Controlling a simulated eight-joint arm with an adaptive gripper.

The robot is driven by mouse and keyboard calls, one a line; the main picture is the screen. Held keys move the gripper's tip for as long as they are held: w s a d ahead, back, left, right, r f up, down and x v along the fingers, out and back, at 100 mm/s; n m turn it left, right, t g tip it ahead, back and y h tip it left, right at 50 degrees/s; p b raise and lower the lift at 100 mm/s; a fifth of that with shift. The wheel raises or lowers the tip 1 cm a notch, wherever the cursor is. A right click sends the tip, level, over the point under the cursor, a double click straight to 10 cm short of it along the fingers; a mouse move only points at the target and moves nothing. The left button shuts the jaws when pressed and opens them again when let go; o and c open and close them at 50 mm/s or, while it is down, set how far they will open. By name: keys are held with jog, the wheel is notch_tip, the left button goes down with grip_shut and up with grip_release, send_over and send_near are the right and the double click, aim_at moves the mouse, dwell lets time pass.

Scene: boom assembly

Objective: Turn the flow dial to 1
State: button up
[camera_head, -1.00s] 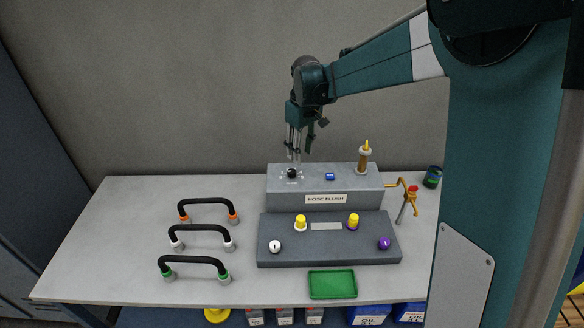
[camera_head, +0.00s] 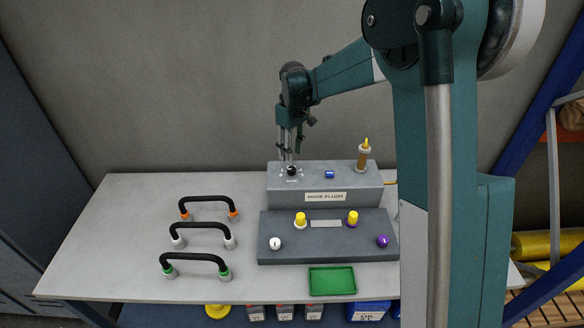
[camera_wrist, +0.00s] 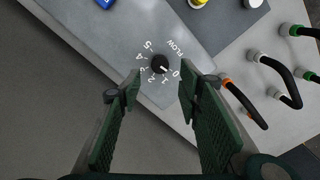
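The flow dial (camera_head: 291,171) is a small black knob on top of the grey hose flush box. In the wrist view the dial (camera_wrist: 158,63) sits inside a ring of white numbers with the word FLOW beside it. Its short white mark points toward the 0; the 1 is the neighbouring number. My gripper (camera_head: 287,157) is just above the dial in the head view. In the wrist view my gripper (camera_wrist: 161,84) is open and empty, its two green fingers apart. The dial shows in the gap beyond the fingertips, with no visible contact.
The hose flush box (camera_head: 352,196) also carries a blue part (camera_head: 329,174) and a brass-coloured fitting (camera_head: 364,156). A dark panel (camera_head: 326,252) with yellow, white and purple knobs lies in front. A green tray (camera_head: 332,281) is nearest. Several black hoses (camera_head: 196,258) stand at left.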

aim_at(292, 169)
jog(key=shift+f, duration=3.8)
jog(key=c, duration=0.9)
